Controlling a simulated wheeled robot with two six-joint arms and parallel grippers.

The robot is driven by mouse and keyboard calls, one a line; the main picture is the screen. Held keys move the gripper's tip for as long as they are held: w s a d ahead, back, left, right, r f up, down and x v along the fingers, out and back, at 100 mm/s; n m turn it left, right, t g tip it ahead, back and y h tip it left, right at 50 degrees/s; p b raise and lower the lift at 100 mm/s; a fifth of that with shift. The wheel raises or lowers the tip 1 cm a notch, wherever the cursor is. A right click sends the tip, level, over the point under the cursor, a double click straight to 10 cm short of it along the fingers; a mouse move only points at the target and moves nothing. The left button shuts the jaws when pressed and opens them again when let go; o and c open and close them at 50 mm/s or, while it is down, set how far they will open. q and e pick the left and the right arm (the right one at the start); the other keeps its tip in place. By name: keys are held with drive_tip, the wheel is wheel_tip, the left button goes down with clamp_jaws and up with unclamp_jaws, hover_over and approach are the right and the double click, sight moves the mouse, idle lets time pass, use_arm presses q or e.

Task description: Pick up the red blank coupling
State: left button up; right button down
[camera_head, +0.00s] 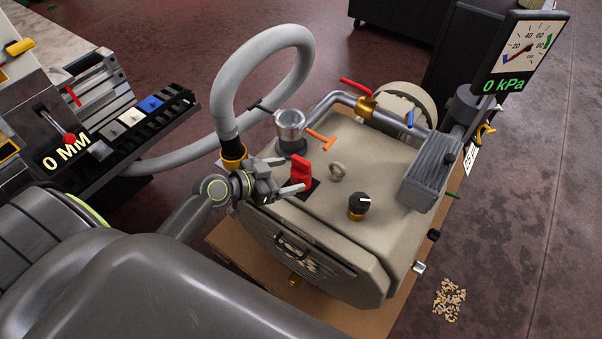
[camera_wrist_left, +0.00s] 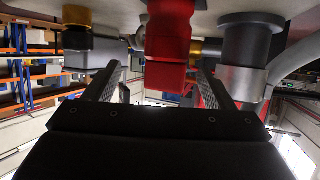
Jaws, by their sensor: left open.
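The red piece that I take for the red blank coupling (camera_head: 301,169) stands upright on top of the beige pump housing (camera_head: 330,225), beside a dark square patch. My left gripper (camera_head: 291,175) is open, with one finger on either side of the red piece. In the left wrist view the red piece (camera_wrist_left: 170,35) shows upside down between the two fingers (camera_wrist_left: 164,85). I cannot tell whether a finger touches it. My right gripper is not in view.
A silver-topped port (camera_head: 290,125) with an orange lever (camera_head: 321,139) stands just behind the gripper. A thick grey hose (camera_head: 262,50) loops behind it. A metal lifting ring (camera_head: 338,171) and a black knob (camera_head: 359,203) stand to the right. A gauge (camera_head: 522,50) reads 0 kPa.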

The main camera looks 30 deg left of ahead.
sight(307, 169)
use_arm(q)
drive_tip(key=shift+a+x, duration=0.2)
drive_tip(key=shift+x, duration=1.7)
drive_tip(key=shift+a+x, duration=0.25)
drive_tip(key=shift+x, duration=1.7)
drive_tip(key=shift+w+f, duration=0.15)
drive_tip(key=shift+f, duration=0.05)
drive_tip(key=c, duration=1.3)
